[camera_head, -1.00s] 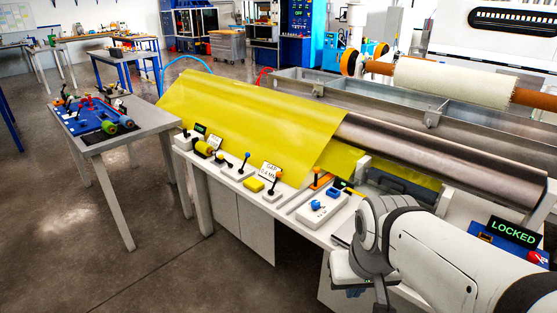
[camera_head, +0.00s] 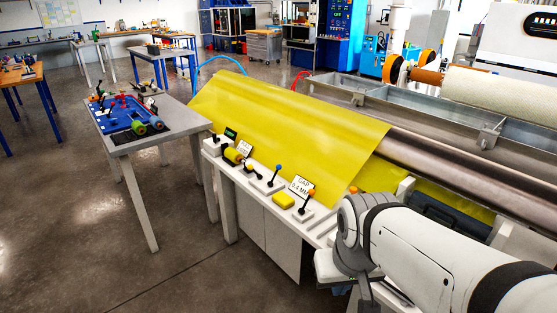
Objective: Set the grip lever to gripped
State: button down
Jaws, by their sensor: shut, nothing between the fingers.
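Several small levers stand on the white bench along the front of the yellow sheet. One has a blue knob (camera_head: 278,168), and a dark one (camera_head: 307,199) stands by the "GAP 0.4 MM" sign (camera_head: 301,187). No label I can read names the grip lever, so I cannot tell which it is. My arm comes in from the lower right and covers the right part of the bench, where an orange lever and a blue-knobbed box showed before. My gripper's fingers are not visible; the wrist runs out at the bottom edge.
The yellow sheet (camera_head: 285,120) drapes over the bench and onto a metal roller (camera_head: 440,165). A grey trough (camera_head: 420,112) lies behind. A grey side table (camera_head: 160,133) with tools stands at left. The floor in front is clear.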

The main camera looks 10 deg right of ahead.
aim_at(311, 193)
jog(key=u, duration=0.35)
jog(key=i, duration=1.5)
jog(key=z, duration=0.5)
